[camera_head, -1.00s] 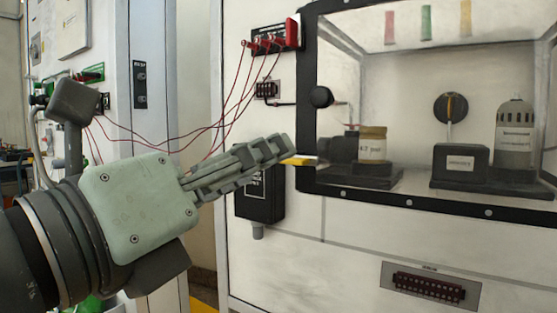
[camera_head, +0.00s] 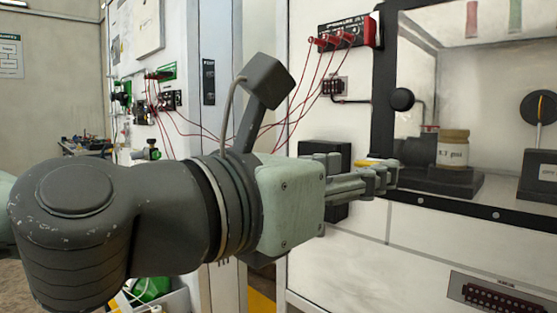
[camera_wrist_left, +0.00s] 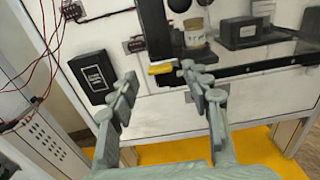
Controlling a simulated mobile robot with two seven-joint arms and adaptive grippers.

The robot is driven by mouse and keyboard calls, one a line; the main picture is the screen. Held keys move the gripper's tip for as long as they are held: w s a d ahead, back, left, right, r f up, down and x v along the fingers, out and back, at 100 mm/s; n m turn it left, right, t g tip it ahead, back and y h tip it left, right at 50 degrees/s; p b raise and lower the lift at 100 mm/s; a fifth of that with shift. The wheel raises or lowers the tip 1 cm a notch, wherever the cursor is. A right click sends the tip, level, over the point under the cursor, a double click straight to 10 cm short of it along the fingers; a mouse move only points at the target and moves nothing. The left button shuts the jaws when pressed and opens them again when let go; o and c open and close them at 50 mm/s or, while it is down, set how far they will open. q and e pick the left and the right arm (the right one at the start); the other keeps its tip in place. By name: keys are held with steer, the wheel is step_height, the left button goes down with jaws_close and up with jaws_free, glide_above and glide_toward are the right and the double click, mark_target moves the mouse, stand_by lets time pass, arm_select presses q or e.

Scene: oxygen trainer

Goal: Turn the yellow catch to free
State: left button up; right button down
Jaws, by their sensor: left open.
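The yellow catch (camera_head: 372,163) sits at the lower left corner of the black-framed clear case (camera_head: 383,75). In the head view only a strip of it shows above my left gripper (camera_head: 385,178), which hides the rest. In the left wrist view the whole yellow catch (camera_wrist_left: 161,68) lies roughly level, just beyond the fingertips. My left gripper (camera_wrist_left: 158,82) is open and empty there, with the catch seen between its two spread fingers, nearer the right one. I cannot tell whether a finger touches it. My right gripper is not in view.
A black labelled box (camera_wrist_left: 92,75) is on the panel left of the catch. Red cables (camera_head: 312,90) hang from terminals above. A round black knob (camera_head: 402,99) is on the case front. A labelled jar (camera_head: 453,150) stands inside.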

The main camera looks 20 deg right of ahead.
arm_select(q)
steer(key=shift+x, duration=0.85)
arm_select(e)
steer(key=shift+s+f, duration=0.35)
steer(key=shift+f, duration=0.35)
arm_select(q)
jaws_close()
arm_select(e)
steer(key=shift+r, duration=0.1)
